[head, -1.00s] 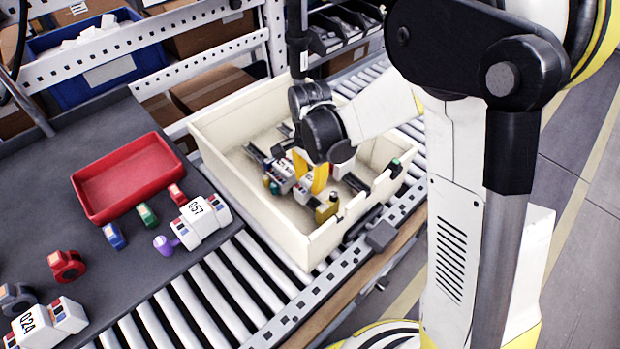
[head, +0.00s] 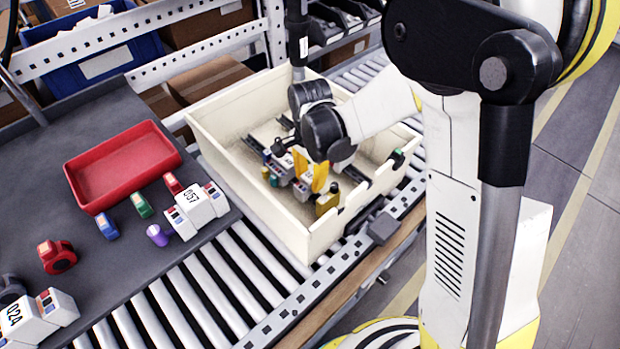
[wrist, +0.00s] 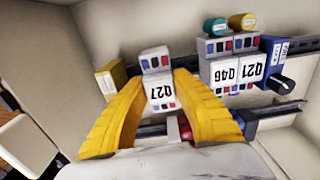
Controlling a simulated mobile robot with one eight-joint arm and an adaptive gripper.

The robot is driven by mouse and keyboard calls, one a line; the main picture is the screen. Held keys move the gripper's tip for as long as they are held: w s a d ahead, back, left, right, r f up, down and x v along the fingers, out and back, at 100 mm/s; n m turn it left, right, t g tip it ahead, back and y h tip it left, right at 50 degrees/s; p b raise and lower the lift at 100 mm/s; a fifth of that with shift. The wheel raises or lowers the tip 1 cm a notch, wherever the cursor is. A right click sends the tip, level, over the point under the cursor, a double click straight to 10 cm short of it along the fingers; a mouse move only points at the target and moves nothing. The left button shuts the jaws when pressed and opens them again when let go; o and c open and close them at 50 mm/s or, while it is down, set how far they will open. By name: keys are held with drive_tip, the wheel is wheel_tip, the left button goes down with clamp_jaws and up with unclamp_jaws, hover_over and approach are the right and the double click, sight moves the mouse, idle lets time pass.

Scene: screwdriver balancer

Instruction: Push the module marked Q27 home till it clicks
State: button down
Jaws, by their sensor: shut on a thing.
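The module marked Q27 (wrist: 160,92) is white with blue and red terminals. In the wrist view it stands between the two yellow fingers of my gripper (wrist: 160,84), which is shut on it. In the head view my gripper (head: 312,174) reaches down into the cream crate (head: 262,205), with part of the module (head: 302,188) showing beside the fingers. A dark metal rail (wrist: 268,114) runs behind the fingers. The module's joint with the rail is hidden, so I cannot tell whether it is fully seated.
White modules marked Q46 (wrist: 224,72) and Q21 (wrist: 251,68) and a blue block (wrist: 275,60) stand to the right of Q27. A yellow block (wrist: 110,78) is to its left.

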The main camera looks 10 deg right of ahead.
drive_tip(key=shift+f+b, duration=0.8)
idle(1.3)
drive_tip(key=c, duration=1.1)
unclamp_jaws()
drive_tip(key=shift+o, duration=0.2)
wheel_tip(320, 180, up, 12)
drive_tip(key=shift+r, duration=0.1)
wheel_tip(320, 180, up, 12)
drive_tip(key=p, duration=0.9)
drive_tip(key=shift+p, duration=0.3)
